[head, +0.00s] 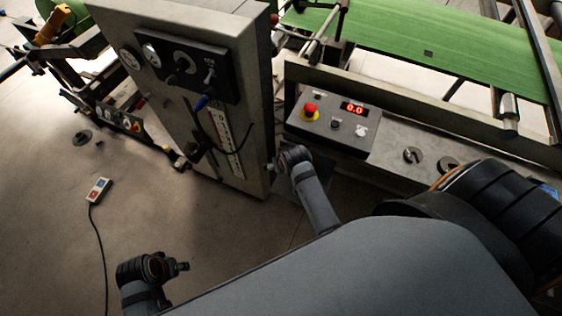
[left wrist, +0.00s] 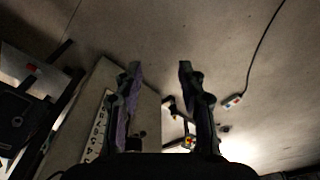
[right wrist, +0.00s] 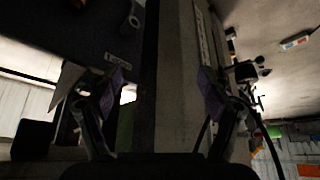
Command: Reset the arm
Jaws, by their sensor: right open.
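My left gripper (left wrist: 160,70) is open and empty in the left wrist view, its two dark fingers well apart, with bare floor between and beyond the tips. My right gripper (right wrist: 161,80) is open and empty in the right wrist view. A grey upright surface, apparently the cabinet (right wrist: 178,90), shows between its fingers; I cannot tell the distance to it. In the head view a grey link of mine (head: 315,198) reaches up beside the cabinet, and a dark arm joint of mine (head: 145,270) is at the lower left. Neither pair of fingers shows clearly there.
A tall grey control cabinet (head: 240,60) with dials stands at the centre. Right of it is a console (head: 334,122) with a red button and a display reading 0.0. A green web (head: 420,40) runs behind. A corded pendant (head: 98,190) lies on open floor at left.

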